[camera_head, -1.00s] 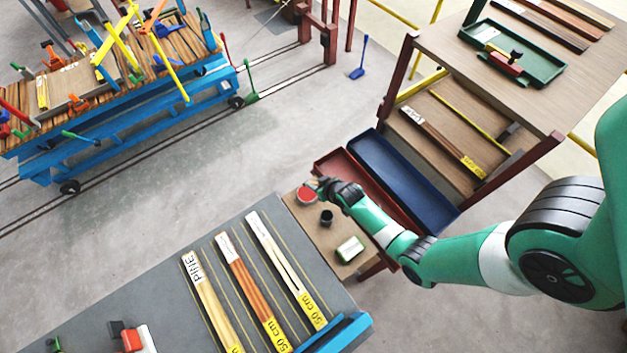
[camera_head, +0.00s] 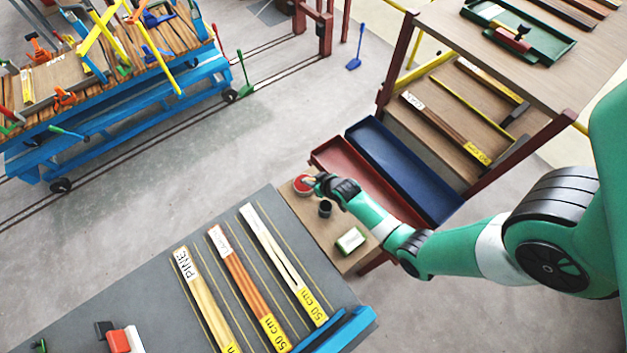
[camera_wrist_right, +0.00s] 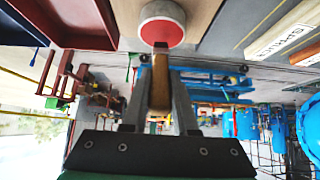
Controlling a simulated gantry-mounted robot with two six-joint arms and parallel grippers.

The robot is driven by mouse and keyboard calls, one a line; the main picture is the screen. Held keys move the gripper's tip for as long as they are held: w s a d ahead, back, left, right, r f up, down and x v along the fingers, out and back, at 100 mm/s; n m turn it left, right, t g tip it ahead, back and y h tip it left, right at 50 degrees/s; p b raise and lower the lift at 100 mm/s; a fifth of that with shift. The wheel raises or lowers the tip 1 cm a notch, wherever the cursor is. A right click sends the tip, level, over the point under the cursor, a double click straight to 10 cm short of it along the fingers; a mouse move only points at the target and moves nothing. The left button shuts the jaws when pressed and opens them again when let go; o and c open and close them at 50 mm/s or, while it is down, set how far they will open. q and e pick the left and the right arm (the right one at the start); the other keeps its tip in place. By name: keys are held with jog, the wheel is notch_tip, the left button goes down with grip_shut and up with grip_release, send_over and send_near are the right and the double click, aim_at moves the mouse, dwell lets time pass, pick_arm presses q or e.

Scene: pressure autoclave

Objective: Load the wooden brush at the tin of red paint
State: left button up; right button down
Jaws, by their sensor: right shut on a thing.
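The tin of red paint (camera_head: 302,187) stands on the small wooden side table, its red top facing up. In the right wrist view the tin (camera_wrist_right: 163,24) is at the top middle. My right gripper (camera_head: 314,182) is beside and over the tin's right edge. In the right wrist view its fingers (camera_wrist_right: 160,85) are shut on the wooden brush (camera_wrist_right: 160,92). The brush's dark end overlaps the red paint in that view; I cannot tell how deep it reaches. My left gripper is not in view.
On the same side table (camera_head: 345,262) are a dark cup (camera_head: 325,209) and a white and green block (camera_head: 350,240). Red (camera_head: 345,160) and blue (camera_head: 405,170) trays lie behind. A grey table (camera_head: 150,290) with wood strips (camera_head: 245,285) is at the front left.

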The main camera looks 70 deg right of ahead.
jog(key=shift+s+f+b, duration=0.1)
jog(key=shift+f+b, duration=0.4)
jog(key=shift+f, duration=0.15)
dwell(1.5)
jog(key=shift+r, duration=0.1)
notch_tip(320, 180, up, 7)
jog(key=p, duration=0.7)
